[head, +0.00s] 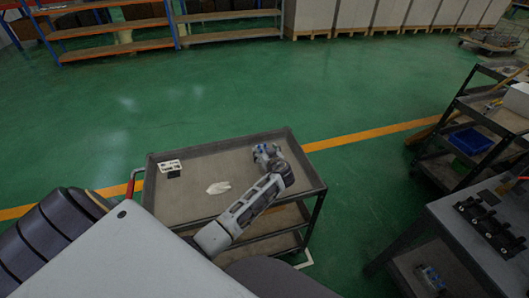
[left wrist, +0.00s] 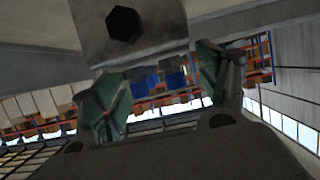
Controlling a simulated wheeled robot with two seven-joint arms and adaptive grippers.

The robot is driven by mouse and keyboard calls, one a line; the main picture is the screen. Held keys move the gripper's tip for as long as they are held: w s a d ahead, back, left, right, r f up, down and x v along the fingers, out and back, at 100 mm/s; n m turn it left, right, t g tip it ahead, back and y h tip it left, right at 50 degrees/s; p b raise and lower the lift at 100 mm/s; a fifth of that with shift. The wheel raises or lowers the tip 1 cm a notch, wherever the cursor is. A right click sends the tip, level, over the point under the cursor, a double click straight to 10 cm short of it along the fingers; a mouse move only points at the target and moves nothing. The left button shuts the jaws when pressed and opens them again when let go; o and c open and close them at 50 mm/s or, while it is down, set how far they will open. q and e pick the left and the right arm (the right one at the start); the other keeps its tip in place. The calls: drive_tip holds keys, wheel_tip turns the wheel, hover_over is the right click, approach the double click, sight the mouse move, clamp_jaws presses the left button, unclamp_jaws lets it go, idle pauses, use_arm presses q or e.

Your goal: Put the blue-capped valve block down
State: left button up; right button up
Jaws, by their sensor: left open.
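The blue-capped valve block (head: 262,149) is a small grey metal piece at the far right part of the grey cart top (head: 190,205), partly hidden by my gripper. My left gripper (head: 272,160) is at the block, at the end of the arm reaching over the cart. In the left wrist view, which looks upside down, the block's grey body (left wrist: 85,22) with a dark hexagonal hole fills the top. Contact is unclear. My right gripper is out of view.
A white crumpled cloth (head: 218,188) and a small white-and-black item (head: 171,168) lie on the cart. A dark bench (head: 450,235) and a shelf trolley with a blue bin (head: 471,141) stand at right. Another blue-topped block (head: 432,277) sits low under the bench. Green floor is clear behind.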

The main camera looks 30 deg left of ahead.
use_arm(q)
drive_tip(key=v, duration=1)
drive_tip(key=shift+s+d+b, duration=0.2)
drive_tip(key=shift+b, duration=0.15)
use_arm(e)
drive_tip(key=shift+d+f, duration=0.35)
use_arm(q)
drive_tip(key=shift+r, duration=0.15)
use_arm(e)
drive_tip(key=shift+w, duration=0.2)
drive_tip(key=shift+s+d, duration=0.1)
